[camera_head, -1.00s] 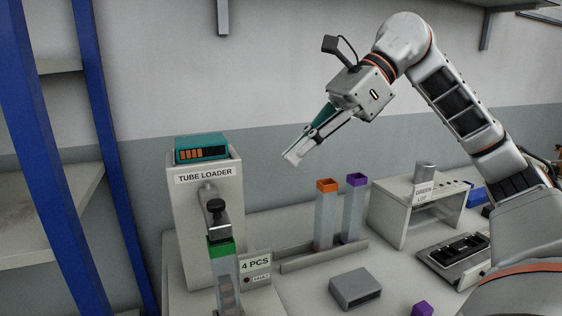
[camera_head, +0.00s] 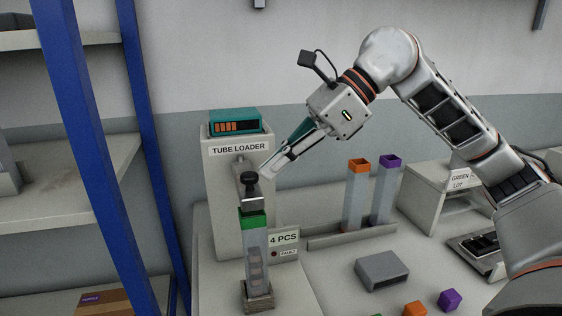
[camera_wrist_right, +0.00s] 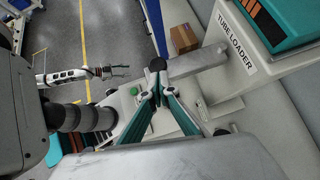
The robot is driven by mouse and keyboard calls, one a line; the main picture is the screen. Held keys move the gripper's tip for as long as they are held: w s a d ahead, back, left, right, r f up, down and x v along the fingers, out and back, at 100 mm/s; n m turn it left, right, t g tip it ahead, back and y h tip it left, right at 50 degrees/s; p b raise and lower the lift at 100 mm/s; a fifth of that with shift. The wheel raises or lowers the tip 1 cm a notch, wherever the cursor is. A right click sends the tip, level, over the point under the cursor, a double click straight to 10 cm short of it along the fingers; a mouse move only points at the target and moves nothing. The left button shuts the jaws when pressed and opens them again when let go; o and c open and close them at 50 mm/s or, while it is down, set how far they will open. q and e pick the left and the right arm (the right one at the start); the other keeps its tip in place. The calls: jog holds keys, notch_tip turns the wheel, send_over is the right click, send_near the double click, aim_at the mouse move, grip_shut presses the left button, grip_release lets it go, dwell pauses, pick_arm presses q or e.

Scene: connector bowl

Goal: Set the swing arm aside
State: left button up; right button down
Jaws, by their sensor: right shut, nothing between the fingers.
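The swing arm (camera_head: 243,170) is a grey bar on the front of the white tube loader (camera_head: 228,215). It reaches out over the tube with a green top (camera_head: 254,240), and a black knob (camera_head: 250,179) sits at its end. In the right wrist view the swing arm (camera_wrist_right: 198,63) lies just beyond the fingertips. My right gripper (camera_head: 267,171) is shut and empty, its fingertips close to the knob on its right side; I cannot tell if they touch. Another gripper, seemingly my left (camera_wrist_right: 115,72), shows small in the right wrist view; its jaw state is unclear.
A rack (camera_head: 350,236) with an orange-topped tube (camera_head: 356,195) and a purple-topped tube (camera_head: 385,190) stands to the right. A grey block (camera_head: 382,270), an orange cube (camera_head: 415,309) and a purple cube (camera_head: 449,299) lie in front. A blue-posted shelf (camera_head: 70,150) stands left.

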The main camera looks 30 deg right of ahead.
pick_arm(q)
jog(key=shift+r, duration=0.1)
pick_arm(e)
jog(key=shift+a, duration=0.15)
pick_arm(q)
jog(key=shift+w+r, duration=0.1)
jog(key=shift+r, duration=0.1)
pick_arm(e)
jog(key=shift+a, duration=0.3)
